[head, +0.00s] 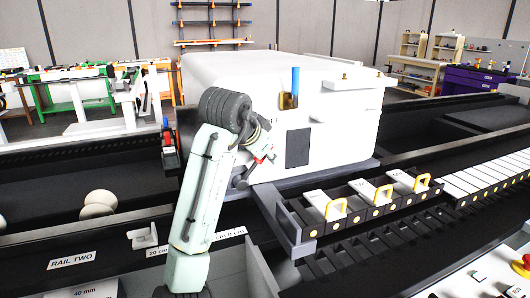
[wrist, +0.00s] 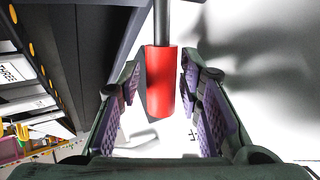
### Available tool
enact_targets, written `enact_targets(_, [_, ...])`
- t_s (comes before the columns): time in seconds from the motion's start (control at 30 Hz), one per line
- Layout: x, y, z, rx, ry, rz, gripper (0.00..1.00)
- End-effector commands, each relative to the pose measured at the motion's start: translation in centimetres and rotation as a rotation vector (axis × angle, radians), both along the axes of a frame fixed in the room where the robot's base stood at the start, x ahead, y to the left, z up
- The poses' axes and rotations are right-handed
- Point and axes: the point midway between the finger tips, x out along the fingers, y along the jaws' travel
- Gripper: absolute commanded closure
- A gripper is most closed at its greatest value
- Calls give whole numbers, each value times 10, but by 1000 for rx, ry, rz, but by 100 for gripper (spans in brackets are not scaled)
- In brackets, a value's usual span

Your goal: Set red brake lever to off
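The red brake lever's handle (wrist: 160,85) is a red cylinder on a grey rod in the wrist view. My gripper (wrist: 159,88) is open, with its purple-padded fingers on either side of the handle. Narrow gaps show between the handle and both pads. In the head view, a small red part of the lever (head: 262,159) shows beside my gripper (head: 257,153), at the front of the white wagon (head: 335,140). My arm hides much of the lever there. Dark lettering on the wagon above the gripper is partly covered, ending in what looks like "FF".
A blue-topped post with a brass-coloured base (head: 290,92) stands on the wagon close to my gripper. A dark rack with white blocks and yellow handles (head: 370,205) runs along the right front. Rails and a "RAIL TWO" label (head: 72,261) lie at the lower left.

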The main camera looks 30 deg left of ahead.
Motion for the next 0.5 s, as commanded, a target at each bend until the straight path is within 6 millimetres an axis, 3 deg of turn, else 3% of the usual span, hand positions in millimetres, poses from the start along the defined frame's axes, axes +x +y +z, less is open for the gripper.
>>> enact_targets(0.37, [-1, 0, 2, 1, -2, 1, 60])
enact_targets(0.5, [-10, 0, 11, 2, -5, 2, 60])
